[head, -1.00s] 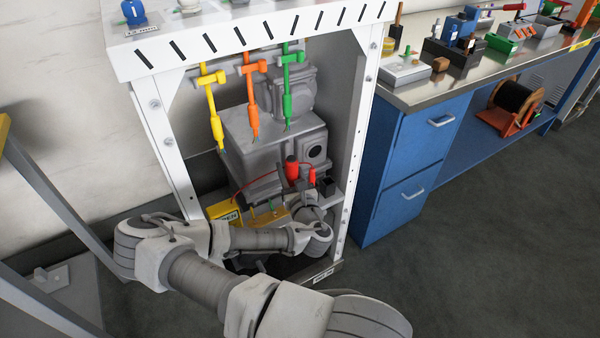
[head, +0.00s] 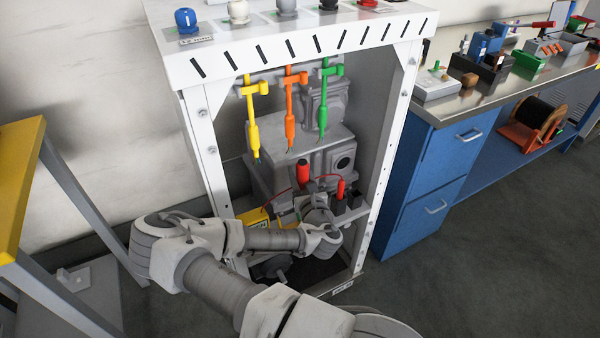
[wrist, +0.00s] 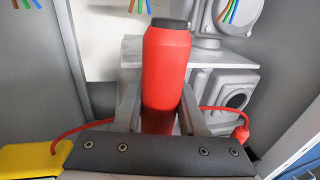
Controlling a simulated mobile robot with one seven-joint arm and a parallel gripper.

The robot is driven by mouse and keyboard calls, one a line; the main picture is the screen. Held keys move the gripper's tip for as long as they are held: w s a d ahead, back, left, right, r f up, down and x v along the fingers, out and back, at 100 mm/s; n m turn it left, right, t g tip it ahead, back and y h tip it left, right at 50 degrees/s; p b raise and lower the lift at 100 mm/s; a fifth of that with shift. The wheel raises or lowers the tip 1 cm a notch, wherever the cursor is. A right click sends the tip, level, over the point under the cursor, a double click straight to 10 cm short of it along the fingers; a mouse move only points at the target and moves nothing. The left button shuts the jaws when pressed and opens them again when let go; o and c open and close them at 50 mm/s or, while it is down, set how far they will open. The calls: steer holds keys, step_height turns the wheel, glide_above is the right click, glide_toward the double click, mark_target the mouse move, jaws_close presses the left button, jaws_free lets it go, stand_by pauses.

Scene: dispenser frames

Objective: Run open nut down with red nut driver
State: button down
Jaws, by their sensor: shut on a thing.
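The red nut driver is a red cylinder with a dark grey cap. It stands upright between my gripper's fingers in the wrist view (wrist: 166,70), and its red top shows above my wrist in the head view (head: 303,171). My gripper (wrist: 160,115) is shut on it. The driver's lower end is hidden by the gripper's own body. A yellow block (head: 254,219), which read "OPEN" in the earlier head view, sits just left of my gripper inside the white cabinet; its corner shows in the wrist view (wrist: 30,158). No nut can be made out.
A grey machine (head: 300,140) fills the cabinet behind my gripper. Yellow (head: 253,130), orange (head: 289,110) and green (head: 323,100) tools hang above. A red plug (head: 340,187) with a red cord is to the right. White posts (head: 390,165) flank the opening.

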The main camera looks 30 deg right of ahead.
steer(key=shift+f+b, duration=2.5)
steer(key=shift+f, duration=0.25)
steer(key=shift+s+f+b, duration=0.1)
steer(key=shift+f+b, duration=0.35)
steer(key=shift+f, duration=0.05)
stand_by(0.9)
steer(key=shift+r, duration=0.1)
stand_by(1.2)
step_height(320, 180, up, 5)
steer(key=p, duration=0.3)
steer(key=shift+r+p, duration=0.1)
steer(key=shift+p, duration=0.3)
